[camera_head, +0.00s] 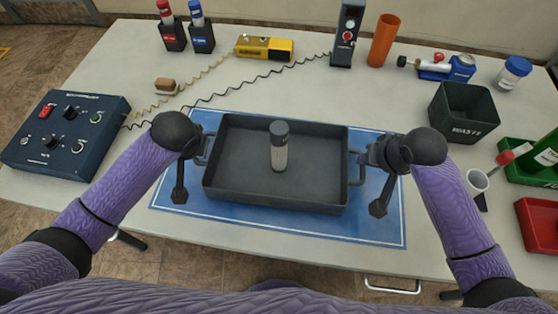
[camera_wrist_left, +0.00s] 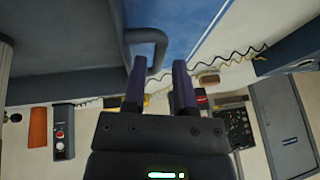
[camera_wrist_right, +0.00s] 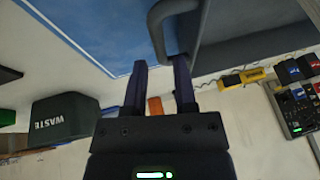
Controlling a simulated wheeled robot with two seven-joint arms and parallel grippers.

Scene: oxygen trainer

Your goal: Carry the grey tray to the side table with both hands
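The grey tray (camera_head: 235,196) lies level on a blue mat (camera_head: 390,226) on the table. A small grey-capped cylinder (camera_head: 279,150) stands upright inside it. The tray has a bar handle at each end: the left handle (camera_wrist_left: 150,36) and the right handle (camera_wrist_right: 170,8). My left gripper (camera_wrist_left: 158,64) is at the left handle, fingers apart, with part of the bar showing between them. My right gripper (camera_wrist_right: 160,62) is at the right handle, fingers apart, with the bar's end between the tips. Whether either finger touches a bar cannot be told. The side table is not identifiable.
A dark control box (camera_head: 65,130) sits at the left. A black waste bin (camera_head: 462,112), a white cup (camera_head: 476,181) and a red bin (camera_head: 537,225) stand at the right. A yellow device (camera_head: 264,47) and an orange tube (camera_head: 384,40) are behind the tray. Cables cross behind it.

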